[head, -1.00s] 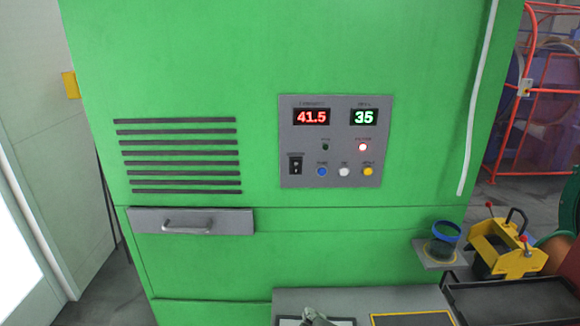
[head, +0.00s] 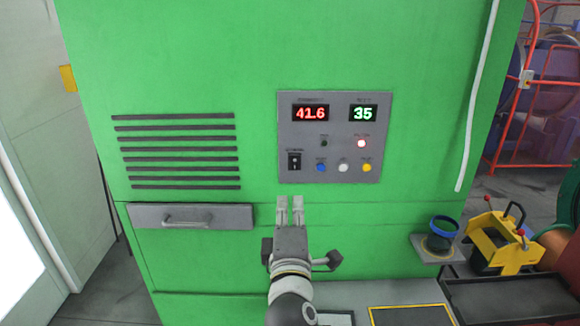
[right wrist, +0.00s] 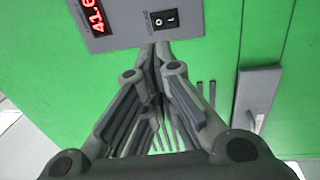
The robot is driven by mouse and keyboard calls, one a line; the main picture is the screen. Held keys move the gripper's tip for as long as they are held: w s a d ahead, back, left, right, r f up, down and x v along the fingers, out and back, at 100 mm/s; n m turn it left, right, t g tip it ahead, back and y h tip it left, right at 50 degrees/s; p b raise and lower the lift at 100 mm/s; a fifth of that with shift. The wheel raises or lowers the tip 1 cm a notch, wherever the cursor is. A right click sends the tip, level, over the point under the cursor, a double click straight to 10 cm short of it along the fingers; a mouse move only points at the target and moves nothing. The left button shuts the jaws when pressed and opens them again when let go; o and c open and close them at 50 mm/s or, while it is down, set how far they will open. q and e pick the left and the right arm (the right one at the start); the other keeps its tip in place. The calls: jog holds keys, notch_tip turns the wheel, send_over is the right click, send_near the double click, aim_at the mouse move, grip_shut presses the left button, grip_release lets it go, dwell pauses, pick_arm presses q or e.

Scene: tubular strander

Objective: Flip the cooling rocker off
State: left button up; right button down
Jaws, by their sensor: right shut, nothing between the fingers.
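The cooling rocker (head: 294,162) is a small black switch at the lower left of a grey control panel (head: 335,178) on the green cabinet. It also shows in the right wrist view (right wrist: 162,19), with "O" and "I" marks on its face. My right gripper (head: 290,203) is in front of the cabinet, just below the panel and the rocker. Its fingers are shut and empty. In the right wrist view the fingertips (right wrist: 161,46) point toward the panel's edge by the rocker, apart from it. My left gripper is not in view.
A drawer handle (head: 187,221) juts out at left. A blue-rimmed cup (head: 441,232) stands at right.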

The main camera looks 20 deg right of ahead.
aim_at(290, 160)
jog(key=p+x, duration=0.4)
jog(key=x, duration=0.8)
jog(key=shift+w+d+r+p, duration=0.15)
jog(key=shift+w+p, duration=0.1)
jog(key=shift+p, duration=0.15)
jog(key=shift+w+d, duration=0.1)
jog(key=shift+w, duration=0.4)
